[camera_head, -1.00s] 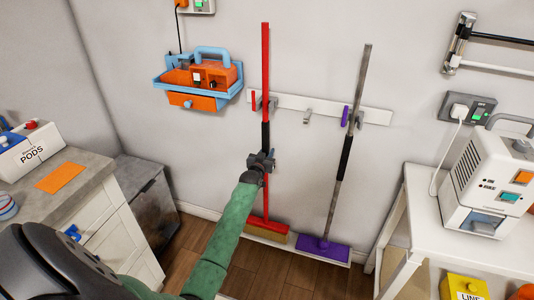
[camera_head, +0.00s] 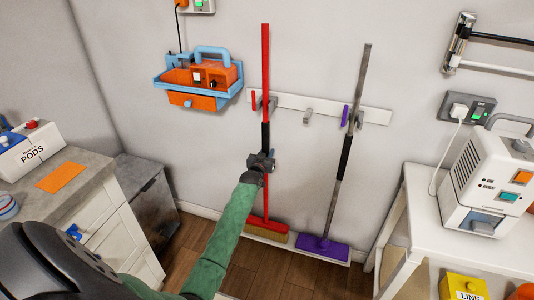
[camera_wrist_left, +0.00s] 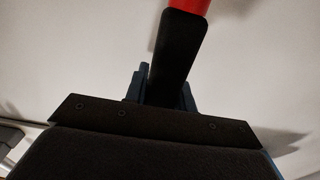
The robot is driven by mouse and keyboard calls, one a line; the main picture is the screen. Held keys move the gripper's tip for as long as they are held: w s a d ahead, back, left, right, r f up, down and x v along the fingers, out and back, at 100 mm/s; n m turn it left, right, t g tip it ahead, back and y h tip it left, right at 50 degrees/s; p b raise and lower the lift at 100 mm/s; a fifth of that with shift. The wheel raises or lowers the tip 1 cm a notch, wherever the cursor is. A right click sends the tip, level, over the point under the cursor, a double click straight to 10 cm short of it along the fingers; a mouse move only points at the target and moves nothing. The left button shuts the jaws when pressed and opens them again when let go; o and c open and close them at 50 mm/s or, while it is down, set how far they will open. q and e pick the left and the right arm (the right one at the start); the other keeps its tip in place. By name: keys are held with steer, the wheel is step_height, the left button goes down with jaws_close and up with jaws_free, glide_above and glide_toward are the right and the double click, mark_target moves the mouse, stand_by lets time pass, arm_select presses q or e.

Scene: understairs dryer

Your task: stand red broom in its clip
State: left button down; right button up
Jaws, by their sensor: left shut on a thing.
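The red broom (camera_head: 266,75) stands upright against the wall, with a red handle, a black grip section and a red head with tan bristles (camera_head: 267,229) low by the skirting. Its upper handle is at the left clip of the white wall rail (camera_head: 285,101), which has a red tag beside it. I cannot tell whether the handle is seated in the clip. My left gripper (camera_head: 262,160) is shut on the broom's handle, around the lower end of the black section. In the left wrist view the black section (camera_wrist_left: 178,50) runs up from the jaws to red. My right gripper is not in view.
A grey-handled broom with a purple head (camera_head: 322,246) stands at the rail's right clip. The middle clip (camera_head: 307,117) is empty. A blue and orange caddy (camera_head: 200,82) hangs at left. A white table (camera_head: 420,210) is at right, a counter (camera_head: 75,190) at left.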

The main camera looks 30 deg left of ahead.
arm_select(q)
steer(key=shift+c, duration=1.4)
jaws_free()
